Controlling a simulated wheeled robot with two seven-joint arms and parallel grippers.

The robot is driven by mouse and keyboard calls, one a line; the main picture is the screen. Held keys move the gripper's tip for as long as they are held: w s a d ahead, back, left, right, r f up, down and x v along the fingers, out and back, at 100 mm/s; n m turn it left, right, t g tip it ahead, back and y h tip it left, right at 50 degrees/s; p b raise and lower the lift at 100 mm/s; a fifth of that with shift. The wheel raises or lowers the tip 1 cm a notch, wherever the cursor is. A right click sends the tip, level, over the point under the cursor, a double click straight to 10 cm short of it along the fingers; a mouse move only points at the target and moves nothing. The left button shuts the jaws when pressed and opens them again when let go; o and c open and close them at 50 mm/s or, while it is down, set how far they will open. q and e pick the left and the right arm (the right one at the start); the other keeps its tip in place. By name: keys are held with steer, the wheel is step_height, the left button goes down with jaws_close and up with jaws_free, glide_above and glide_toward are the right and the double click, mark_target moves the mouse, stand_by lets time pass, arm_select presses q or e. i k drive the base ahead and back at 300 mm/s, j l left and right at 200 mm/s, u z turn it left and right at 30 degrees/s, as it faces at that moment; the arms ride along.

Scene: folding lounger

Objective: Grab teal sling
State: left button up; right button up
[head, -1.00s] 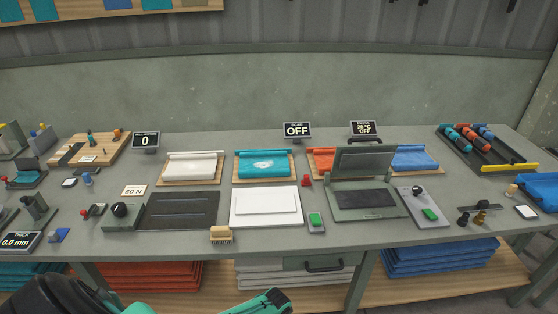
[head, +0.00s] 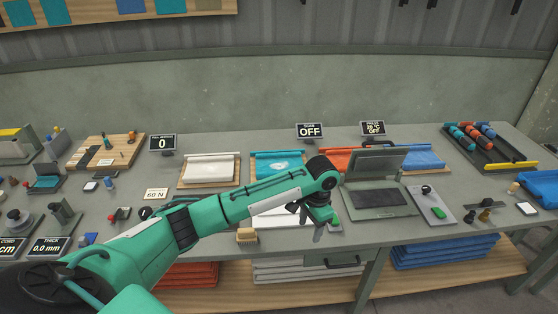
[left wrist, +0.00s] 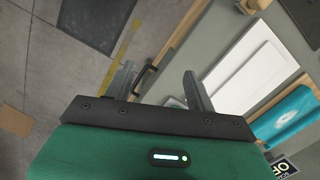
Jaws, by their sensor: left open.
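The teal sling (head: 272,165) is a rolled teal cloth with a pale printed patch. It lies on a wooden board at the back middle of the bench, and my left arm hides its front right part. It also shows at the right of the left wrist view (left wrist: 290,117). My left gripper (head: 317,229) is open and empty above the white panel, in front of the sling and to its right. In the left wrist view its two fingers (left wrist: 160,88) stand apart with nothing between them. My right gripper is not in view.
A white roll (head: 209,168) lies left of the teal one; orange (head: 340,158) and blue (head: 420,158) rolls lie to the right. A grey press with a raised lid (head: 375,163) stands right of my gripper. A brush (head: 246,235) sits at the front edge.

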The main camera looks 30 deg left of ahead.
mark_target(267, 165)
steer(key=i+j, duration=1.1)
steer(key=j, duration=0.15)
